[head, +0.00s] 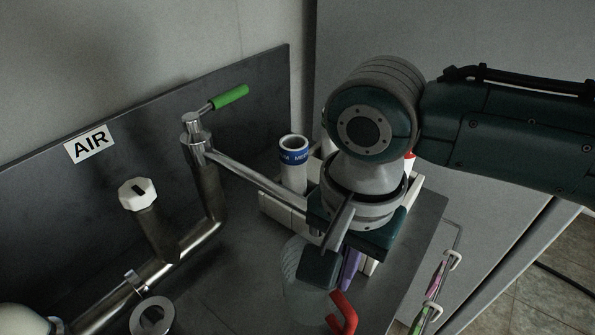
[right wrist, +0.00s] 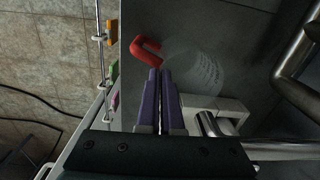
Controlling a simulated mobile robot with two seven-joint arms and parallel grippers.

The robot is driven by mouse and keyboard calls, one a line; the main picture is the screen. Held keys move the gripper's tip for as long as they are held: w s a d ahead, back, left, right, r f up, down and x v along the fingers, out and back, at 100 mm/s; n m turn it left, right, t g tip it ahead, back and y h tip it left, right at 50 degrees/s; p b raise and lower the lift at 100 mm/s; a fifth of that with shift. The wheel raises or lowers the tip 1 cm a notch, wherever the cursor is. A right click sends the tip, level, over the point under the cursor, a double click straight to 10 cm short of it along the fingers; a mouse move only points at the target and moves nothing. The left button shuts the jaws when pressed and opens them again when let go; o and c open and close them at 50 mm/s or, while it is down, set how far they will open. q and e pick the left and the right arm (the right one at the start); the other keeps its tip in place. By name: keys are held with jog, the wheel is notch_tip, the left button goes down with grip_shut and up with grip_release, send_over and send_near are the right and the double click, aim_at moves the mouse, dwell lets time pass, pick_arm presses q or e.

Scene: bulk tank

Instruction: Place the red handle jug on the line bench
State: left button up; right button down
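The red-handled jug is clear and faint, with a red hooked handle (head: 343,312) at the bottom of the head view and a see-through body (head: 298,268) left of it. In the right wrist view the red handle (right wrist: 142,50) is just beyond my fingertips and the clear body (right wrist: 203,72) is to their right. My right gripper (right wrist: 160,72) points down at the jug with its purple fingers close together. Whether they hold the handle or the rim is not clear. My left gripper is not in view. I cannot identify the line bench with certainty.
A steel pipe with a green-handled lever (head: 230,96) and a white-capped stub (head: 137,193) stands left of the jug. A white holder with a blue-banded tube (head: 293,160) is behind. A rail with coloured items (head: 436,285) runs along the right edge.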

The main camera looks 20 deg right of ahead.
jog(key=shift+f, duration=0.1)
jog(key=c, duration=1.1)
grip_release()
notch_tip(320, 180, up, 12)
jog(key=p, duration=0.3)
jog(key=s+a+f+n+t+y, duration=0.1)
jog(key=s+a+f+n+y, duration=0.25)
jog(key=s+n, duration=0.25)
jog(key=s+d+n+h, duration=0.1)
jog(key=s+d+n, duration=0.1)
jog(key=d, duration=0.1)
jog(key=s+d+n+t+h, duration=0.1)
jog(key=s+d+n, duration=0.1)
jog(key=s+d, duration=0.1)
jog(key=s+d+n+t+h, duration=0.1)
jog(key=s+d, duration=0.2)
jog(key=d, duration=0.1)
jog(key=shift+s+d+r+n+h, duration=0.15)
jog(key=shift+r+n+h, duration=0.1)
jog(key=shift+n, duration=0.15)
